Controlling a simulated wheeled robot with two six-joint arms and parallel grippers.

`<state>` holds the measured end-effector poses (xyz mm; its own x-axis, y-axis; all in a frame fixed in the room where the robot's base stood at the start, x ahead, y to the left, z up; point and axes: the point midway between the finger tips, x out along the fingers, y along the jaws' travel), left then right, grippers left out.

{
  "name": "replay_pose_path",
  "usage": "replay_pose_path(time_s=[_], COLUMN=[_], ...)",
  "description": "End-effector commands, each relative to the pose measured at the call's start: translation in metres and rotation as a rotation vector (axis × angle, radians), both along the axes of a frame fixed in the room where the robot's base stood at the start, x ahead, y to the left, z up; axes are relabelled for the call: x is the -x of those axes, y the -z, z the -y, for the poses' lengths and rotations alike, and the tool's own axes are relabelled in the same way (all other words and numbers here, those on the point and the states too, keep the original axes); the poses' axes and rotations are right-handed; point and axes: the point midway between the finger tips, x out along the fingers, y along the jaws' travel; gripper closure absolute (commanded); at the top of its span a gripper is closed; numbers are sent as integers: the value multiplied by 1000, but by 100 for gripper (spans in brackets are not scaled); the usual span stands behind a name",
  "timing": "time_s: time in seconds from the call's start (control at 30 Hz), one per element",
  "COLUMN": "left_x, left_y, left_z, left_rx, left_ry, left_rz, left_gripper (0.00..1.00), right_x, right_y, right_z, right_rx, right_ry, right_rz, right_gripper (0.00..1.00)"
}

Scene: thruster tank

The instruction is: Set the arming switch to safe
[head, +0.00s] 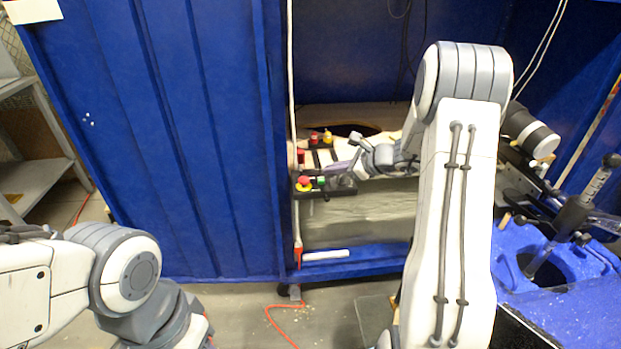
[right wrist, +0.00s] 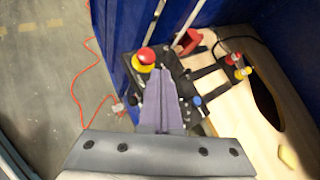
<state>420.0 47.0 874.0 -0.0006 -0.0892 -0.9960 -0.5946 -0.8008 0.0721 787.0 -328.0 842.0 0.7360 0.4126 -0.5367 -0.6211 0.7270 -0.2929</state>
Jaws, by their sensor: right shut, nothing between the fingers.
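A black control panel (head: 318,192) sits in the opening of the blue tank frame. It carries a red mushroom button on a yellow base (head: 304,183) and a green button (head: 321,181). In the right wrist view the red button (right wrist: 146,57) is just beyond and left of my fingertips, and a blue button (right wrist: 196,101) is to their right. My right gripper (head: 334,169) is shut and empty, its purple fingers over the panel (right wrist: 161,72). I cannot make out the arming switch for certain; the fingers hide part of the panel. My left gripper is out of view.
Behind the panel is a second black fixture with red and yellow knobs (head: 321,137), which also show in the right wrist view (right wrist: 238,66). A white pole (head: 293,120) stands at the left of the opening. A blue tub (head: 560,285) is at the right.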

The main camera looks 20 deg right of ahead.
Motion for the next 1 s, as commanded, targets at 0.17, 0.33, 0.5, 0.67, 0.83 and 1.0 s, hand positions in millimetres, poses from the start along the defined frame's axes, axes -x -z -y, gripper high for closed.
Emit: replay_pose_path(time_s=[0.17, 0.33, 0.5, 0.67, 0.83, 1.0], left_x=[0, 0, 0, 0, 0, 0], left_y=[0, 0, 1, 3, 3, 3], left_z=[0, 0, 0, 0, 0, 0], left_rx=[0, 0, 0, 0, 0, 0], left_ry=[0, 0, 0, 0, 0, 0], left_rz=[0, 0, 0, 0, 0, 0], left_gripper=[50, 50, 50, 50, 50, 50], right_x=[-1, -1, -8, -28, -52, -68], right_y=[2, 2, 8, 22, 38, 50], right_z=[11, 10, 6, -6, -18, -26], right_rx=[-17, -16, -15, -14, -14, -13], right_ry=[37, 34, 31, 27, 29, 31], right_rz=[2, 2, 1, 0, 1, 1], right_gripper=[100, 100, 100, 100, 100, 100])
